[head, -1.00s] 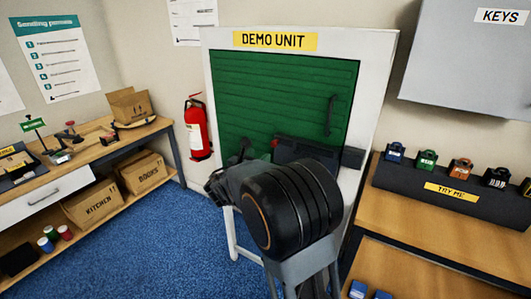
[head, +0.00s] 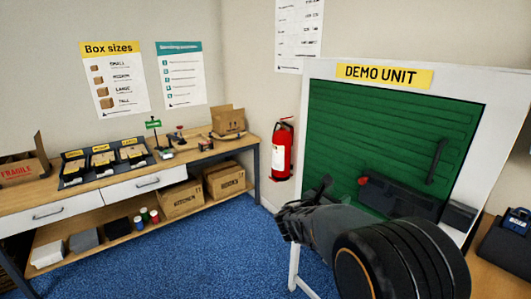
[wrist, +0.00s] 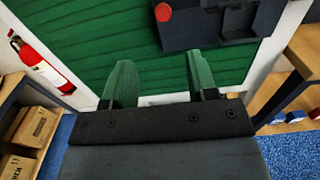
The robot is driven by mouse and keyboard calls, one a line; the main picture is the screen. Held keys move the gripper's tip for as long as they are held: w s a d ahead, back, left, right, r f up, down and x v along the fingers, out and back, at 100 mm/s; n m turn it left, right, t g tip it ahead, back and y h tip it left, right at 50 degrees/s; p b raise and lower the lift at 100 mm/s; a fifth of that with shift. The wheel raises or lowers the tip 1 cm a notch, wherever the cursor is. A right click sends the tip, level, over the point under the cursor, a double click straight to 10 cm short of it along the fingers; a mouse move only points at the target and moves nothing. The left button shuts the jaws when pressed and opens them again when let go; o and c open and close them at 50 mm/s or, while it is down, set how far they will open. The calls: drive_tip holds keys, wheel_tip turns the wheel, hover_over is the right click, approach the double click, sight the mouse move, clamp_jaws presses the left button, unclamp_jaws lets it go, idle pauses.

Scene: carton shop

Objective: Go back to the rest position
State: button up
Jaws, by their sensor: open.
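My gripper shows in the wrist view (wrist: 160,85), with its two fingers well apart and nothing between them. Beyond the fingers is the green slatted panel (wrist: 80,35) of the demo unit. In the head view my arm reaches in from the lower right, and my gripper (head: 296,212) is partly hidden and small there, in front of the lower left of the demo unit (head: 400,130). A dark box with a red part (head: 400,197) is on the panel's lower area, partly behind my arm.
A red fire extinguisher (head: 282,150) hangs on the wall left of the demo unit. A wooden workbench (head: 110,185) with drawers, trays and cartons runs along the left wall. A dark stand with a blue padlock (head: 518,218) is at the right edge. Blue carpet (head: 200,262) lies open between.

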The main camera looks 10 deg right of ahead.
drive_tip(key=s+a+f+m+g+y, duration=0.2)
drive_tip(key=s+f+m+g+y, duration=0.45)
drive_tip(key=s+f+m, duration=0.45)
drive_tip(key=s+a+r+m+t+y+p, duration=0.1)
drive_tip(key=s+a+r+m+y+p, duration=0.2)
drive_tip(key=s+a+r+m+y, duration=0.3)
drive_tip(key=s+a+m+y, duration=0.3)
drive_tip(key=s+a+m, duration=0.1)
drive_tip(key=a+m, duration=0.1)
drive_tip(key=shift+a+m+t, duration=0.2)
drive_tip(key=shift+m+t, duration=0.15)
drive_tip(key=shift+m, duration=0.35)
drive_tip(key=shift+w, duration=0.1)
drive_tip(key=shift+c, duration=0.4)
